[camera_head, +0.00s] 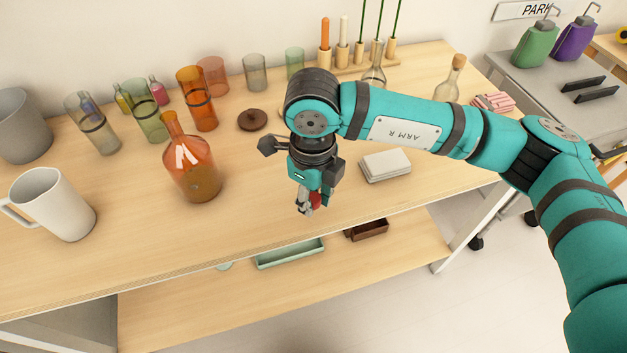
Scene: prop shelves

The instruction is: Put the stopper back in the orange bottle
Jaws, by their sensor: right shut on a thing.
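The orange bottle (192,168) stands upright on the wooden table, left of the middle. Its narrow neck is open at the top, with no stopper in it. My right gripper (310,208) points down over the table's front part, to the right of the orange bottle and apart from it. It is shut on a small red piece (316,199) that looks like a stopper; the fingers hide most of it. My left gripper is not in view.
A white mug (56,203) and grey pot (20,127) stand at left. Several coloured glasses, including an orange one (197,99), stand behind the bottle. A brown lid (252,120), white stack (385,166) and corked clear bottle (449,83) are nearby. The front middle is clear.

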